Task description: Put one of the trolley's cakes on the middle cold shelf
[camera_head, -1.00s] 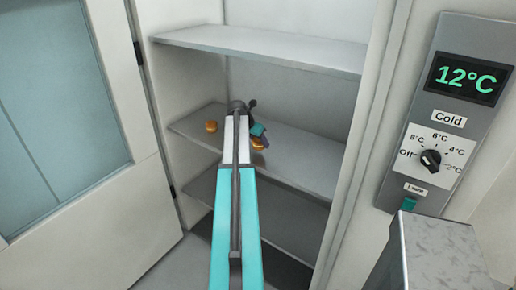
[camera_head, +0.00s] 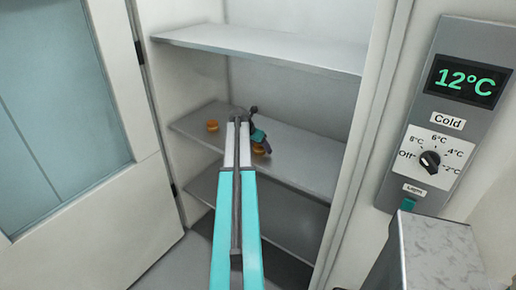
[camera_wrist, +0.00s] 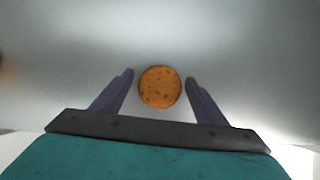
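One round orange-brown cake (camera_head: 259,148) sits on the middle shelf (camera_head: 300,172) of the open cold cupboard, right of the shelf's centre. It also shows in the wrist view as a speckled disc (camera_wrist: 160,87). My gripper (camera_wrist: 159,78) is around it, with one purple finger on each side and a narrow gap at both. In the head view my gripper (camera_head: 261,145) is at the cake and partly covers it. A second similar cake (camera_head: 212,126) stands on the same shelf further left, apart from my gripper. The trolley's cakes are not clearly in view.
The upper shelf (camera_head: 265,48) is empty and lies above my arm. The lower shelf (camera_head: 270,212) looks bare where visible. The cupboard door (camera_head: 130,200) stands open at left. The control panel (camera_head: 445,120) at right reads 12°C. A grey speckled block (camera_head: 440,250) stands at lower right.

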